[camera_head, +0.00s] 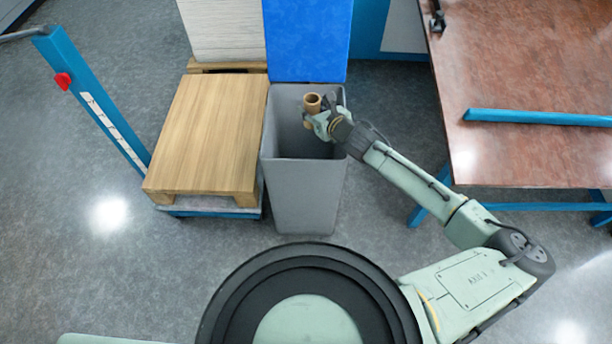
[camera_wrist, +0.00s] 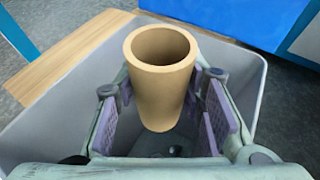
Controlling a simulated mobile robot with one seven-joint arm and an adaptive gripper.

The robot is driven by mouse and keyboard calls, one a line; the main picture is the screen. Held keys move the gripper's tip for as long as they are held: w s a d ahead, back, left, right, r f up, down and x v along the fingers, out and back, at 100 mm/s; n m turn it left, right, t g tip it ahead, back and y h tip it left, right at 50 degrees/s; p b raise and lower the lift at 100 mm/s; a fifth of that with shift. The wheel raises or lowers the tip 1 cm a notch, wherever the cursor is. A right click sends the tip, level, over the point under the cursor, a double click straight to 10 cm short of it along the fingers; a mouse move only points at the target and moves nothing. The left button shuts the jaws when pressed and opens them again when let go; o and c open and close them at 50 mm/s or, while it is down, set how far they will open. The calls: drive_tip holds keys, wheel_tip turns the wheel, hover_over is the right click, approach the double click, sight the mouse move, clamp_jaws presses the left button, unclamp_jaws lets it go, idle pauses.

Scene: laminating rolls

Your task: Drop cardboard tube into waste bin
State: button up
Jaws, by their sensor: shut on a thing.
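The brown cardboard tube (camera_head: 312,106) stands roughly upright in my gripper (camera_head: 322,119), over the open mouth of the grey waste bin (camera_head: 304,195). In the wrist view the tube (camera_wrist: 160,85) sits between the purple finger pads of my gripper (camera_wrist: 160,115), its hollow top end facing the camera. My gripper is shut on the tube. The rim of the bin (camera_wrist: 248,75) surrounds the tube and fingers in that view. The lower end of the tube is partly hidden, and the bin floor is dim.
A pallet with a wooden top (camera_head: 215,135) stands close left of the bin. A blue panel (camera_head: 307,40) rises behind it, beside a white stack (camera_head: 222,30). A brown-topped table (camera_head: 530,100) with a blue bar (camera_head: 540,117) stands right.

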drive_tip(key=shift+f+b, duration=0.55)
drive_tip(key=shift+f, duration=0.8)
drive_tip(key=o, duration=1.1)
drive_tip(key=v, duration=1.2)
drive_tip(key=shift+r, duration=0.1)
drive_tip(key=shift+a, duration=0.1)
